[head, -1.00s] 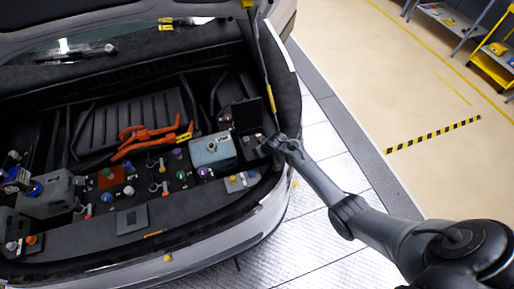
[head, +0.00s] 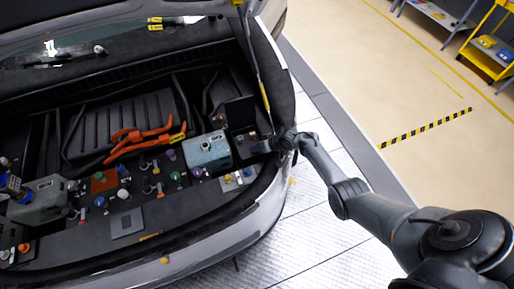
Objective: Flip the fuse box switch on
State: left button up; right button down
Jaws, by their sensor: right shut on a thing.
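The black fuse box (head: 242,143) sits in the right end of the car's open compartment, with its dark lid (head: 239,111) standing up. My right gripper (head: 261,147) comes in from the right and is low at the box's right side. Its jaws are shut on a small part there, which looks like the fuse box switch. The fingers and my wrist hide most of that part, so the switch's position cannot be told. My left gripper is not in view.
A grey-blue box (head: 207,152) stands just left of the fuse box. The car's rear rim (head: 265,185) runs below my right wrist. A yellow-tipped strut (head: 264,95) rises behind the fuse box.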

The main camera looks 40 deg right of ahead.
jog(key=c, duration=1.3)
grip_release()
jog(key=shift+r, duration=0.1)
